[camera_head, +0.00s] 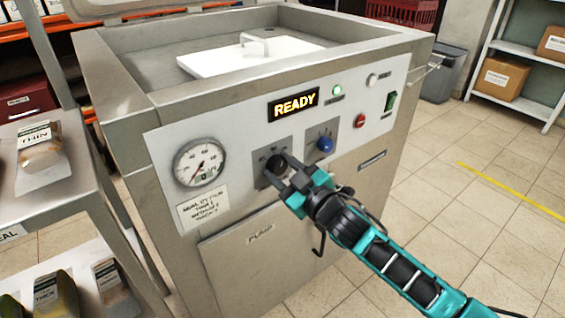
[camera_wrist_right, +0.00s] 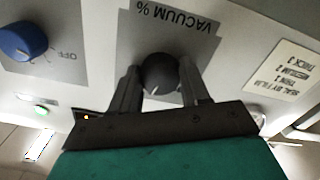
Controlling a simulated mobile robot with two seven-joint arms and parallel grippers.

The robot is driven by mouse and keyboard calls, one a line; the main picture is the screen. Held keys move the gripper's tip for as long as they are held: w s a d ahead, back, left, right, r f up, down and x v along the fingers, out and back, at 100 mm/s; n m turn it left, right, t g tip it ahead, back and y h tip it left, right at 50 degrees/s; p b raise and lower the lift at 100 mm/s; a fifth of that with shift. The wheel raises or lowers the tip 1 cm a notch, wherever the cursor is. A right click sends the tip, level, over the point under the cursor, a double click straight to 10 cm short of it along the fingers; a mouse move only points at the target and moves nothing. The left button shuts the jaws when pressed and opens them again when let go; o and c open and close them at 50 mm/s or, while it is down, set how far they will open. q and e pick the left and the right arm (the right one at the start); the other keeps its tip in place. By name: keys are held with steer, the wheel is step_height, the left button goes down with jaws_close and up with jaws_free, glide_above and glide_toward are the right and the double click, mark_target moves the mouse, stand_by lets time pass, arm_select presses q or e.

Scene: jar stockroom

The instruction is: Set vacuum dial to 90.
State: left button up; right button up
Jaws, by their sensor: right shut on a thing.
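The black vacuum dial (camera_wrist_right: 158,72) sits on a grey plate marked "VACUUM %" on the front panel of the steel machine. In the head view the dial (camera_head: 276,164) is partly hidden by my right gripper (camera_head: 280,168). The wrist view looks at the panel upside down. There, the right gripper's fingers stand on either side of the dial, shut on it. The scale numbers around the dial are too small or hidden to read. My left gripper is not in view.
A blue knob (camera_head: 324,144) is just right of the dial. The display (camera_head: 294,104) reads "READY" and a green lamp (camera_head: 337,90) is lit. A shelf with bags stands at left.

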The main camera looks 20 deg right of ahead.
steer(key=shift+n+p, duration=0.5)
steer(key=shift+n, duration=0.8)
steer(key=o, duration=1.1)
steer(key=shift+c, duration=0.2)
steer(key=shift+s, duration=0.1)
steer(key=p+v, duration=0.1)
steer(key=v, duration=1.1)
steer(key=shift+s+d+p, duration=0.2)
steer(key=shift+s+p, duration=0.15)
